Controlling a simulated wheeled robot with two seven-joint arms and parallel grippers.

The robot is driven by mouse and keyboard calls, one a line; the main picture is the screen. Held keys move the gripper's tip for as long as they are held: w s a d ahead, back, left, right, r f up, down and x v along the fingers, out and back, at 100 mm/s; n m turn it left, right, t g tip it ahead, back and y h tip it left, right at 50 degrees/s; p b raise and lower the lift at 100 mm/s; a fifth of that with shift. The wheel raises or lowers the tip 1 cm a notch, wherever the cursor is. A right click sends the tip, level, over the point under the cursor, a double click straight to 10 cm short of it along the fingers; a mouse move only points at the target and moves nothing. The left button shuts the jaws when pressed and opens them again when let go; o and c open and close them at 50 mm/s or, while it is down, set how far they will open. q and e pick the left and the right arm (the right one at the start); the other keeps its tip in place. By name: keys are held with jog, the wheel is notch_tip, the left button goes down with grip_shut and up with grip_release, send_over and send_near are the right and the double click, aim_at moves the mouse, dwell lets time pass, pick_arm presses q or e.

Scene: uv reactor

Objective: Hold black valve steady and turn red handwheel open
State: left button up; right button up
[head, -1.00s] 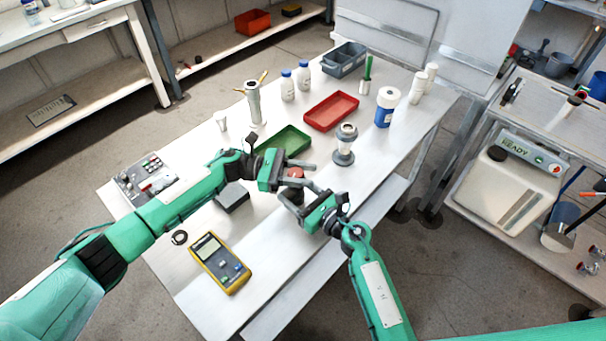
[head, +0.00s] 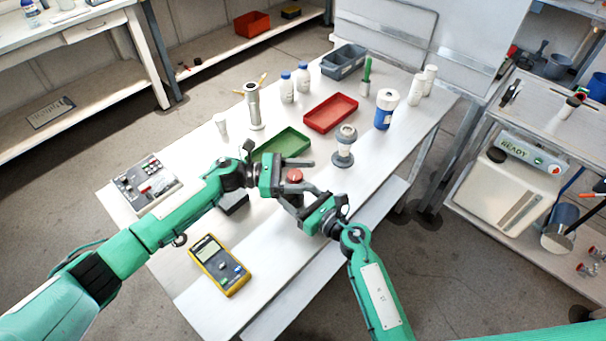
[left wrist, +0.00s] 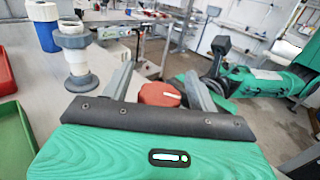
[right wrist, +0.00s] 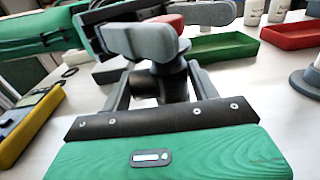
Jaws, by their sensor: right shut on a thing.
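The red handwheel (head: 295,175) sits on top of the black valve, above the near part of the table. My left gripper (head: 303,179) has its fingers apart on either side of it. In the left wrist view the red handwheel (left wrist: 160,94) shows between these fingers, with gaps at both sides. In the right wrist view the dark valve body (right wrist: 172,85) stands upright between the fingers of my right gripper (right wrist: 160,92), which is shut on it. My left fingers partly hide the handwheel there. In the head view my right gripper (head: 300,205) is below the left one.
A green tray (head: 281,147) lies just behind the grippers. A grey and white fitting (head: 344,148) stands to their right. A yellow meter (head: 220,264) and a control box (head: 147,184) lie to the left. A red tray (head: 331,112) is farther back.

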pick_arm(q)
jog(key=shift+a, duration=0.1)
jog(key=a, duration=1.1)
jog(key=shift+w+a, duration=0.35)
jog(key=shift+a, duration=0.05)
